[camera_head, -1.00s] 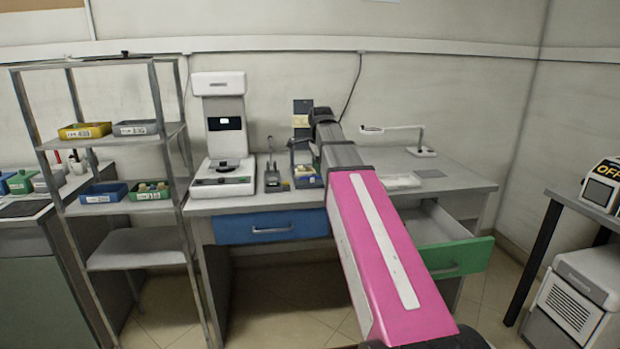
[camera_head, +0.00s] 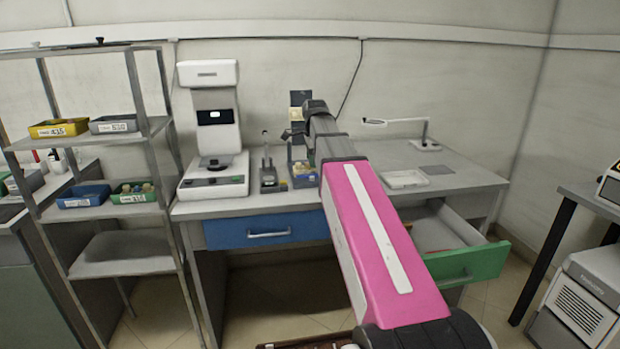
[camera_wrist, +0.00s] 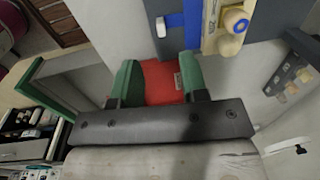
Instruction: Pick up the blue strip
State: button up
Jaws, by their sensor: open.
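A blue strip (camera_wrist: 192,27) shows at the top of the wrist view, upright in the picture, beside a pale bar with round knobs (camera_wrist: 234,20). A short blue and white piece (camera_wrist: 165,25) joins its left side. My gripper (camera_wrist: 158,76) is open, its two green fingers spread below the strip in that view. A red surface shows between the fingers, and I see nothing gripped. In the head view my gripper (camera_head: 297,133) is small and partly hidden by my arm, above the back of the desk. I cannot make out the strip there.
A lamp (camera_head: 400,122) and white tray (camera_head: 404,180) are at right. The green-fronted drawer (camera_head: 468,263) is open.

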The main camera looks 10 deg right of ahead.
jog(key=shift+w+d+f, duration=0.1)
jog(key=shift+w+f, duration=0.05)
jog(key=shift+f, duration=1)
jog(key=shift+w+f, duration=0.15)
jog(key=shift+f, duration=1)
jog(key=shift+w+d+f, duration=0.1)
jog(key=shift+w+f, duration=0.05)
jog(key=shift+f, duration=1)
grip_shut()
